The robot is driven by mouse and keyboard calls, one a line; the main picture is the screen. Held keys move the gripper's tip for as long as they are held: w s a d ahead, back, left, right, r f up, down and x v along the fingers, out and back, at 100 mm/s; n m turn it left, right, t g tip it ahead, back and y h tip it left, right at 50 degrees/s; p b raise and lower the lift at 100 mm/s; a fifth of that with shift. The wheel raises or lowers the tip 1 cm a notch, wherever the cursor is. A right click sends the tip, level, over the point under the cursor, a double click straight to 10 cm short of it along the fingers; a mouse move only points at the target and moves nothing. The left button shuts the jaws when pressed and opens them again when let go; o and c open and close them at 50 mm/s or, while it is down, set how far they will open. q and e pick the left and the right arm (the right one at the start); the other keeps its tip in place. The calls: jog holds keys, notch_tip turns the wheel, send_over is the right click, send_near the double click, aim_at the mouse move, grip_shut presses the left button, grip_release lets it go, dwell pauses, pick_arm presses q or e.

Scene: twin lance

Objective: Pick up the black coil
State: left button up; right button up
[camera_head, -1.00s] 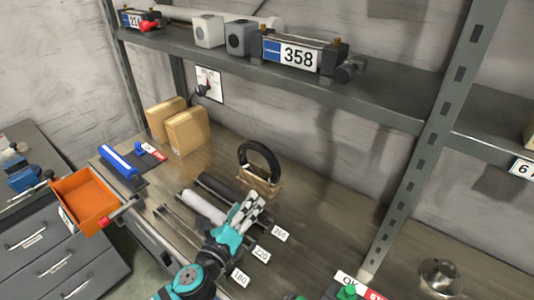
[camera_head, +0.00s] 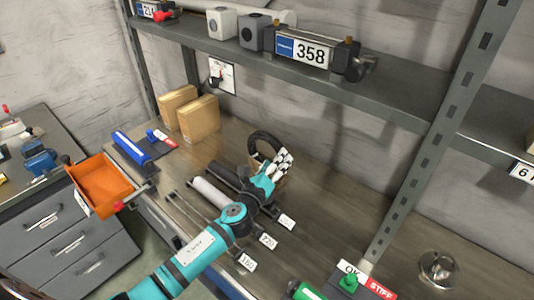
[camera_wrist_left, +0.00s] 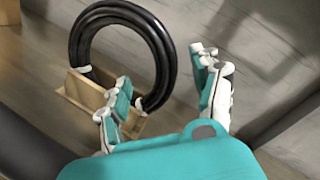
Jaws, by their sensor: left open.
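The black coil (camera_head: 254,143) stands upright in a small wooden holder on the bench, partly hidden by my left gripper in the head view. In the left wrist view the coil (camera_wrist_left: 169,62) is a thick black ring with its lower part in the wooden holder (camera_wrist_left: 88,93). My left gripper (camera_head: 284,163) is just in front of the coil. In the wrist view the left gripper (camera_wrist_left: 165,95) is open, with one finger in front of the holder and the other to the right of the ring. My right gripper is not in view.
Cardboard boxes (camera_head: 199,119), a blue cylinder (camera_head: 131,146) and an orange bin (camera_head: 104,184) are farther left. A shelf (camera_head: 385,92) overhangs the back. The bench to the right is mostly clear.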

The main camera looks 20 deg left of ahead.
pick_arm(q)
jog(key=w, duration=0.4)
jog(key=shift+w+d+f, duration=0.1)
jog(key=shift+d+f, duration=0.05)
jog(key=shift+d, duration=0.1)
jog(key=shift+c, duration=0.6)
grip_shut()
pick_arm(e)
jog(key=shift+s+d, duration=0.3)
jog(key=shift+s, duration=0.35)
pick_arm(q)
jog(key=shift+s+f, duration=0.1)
jog(key=shift+s, duration=0.1)
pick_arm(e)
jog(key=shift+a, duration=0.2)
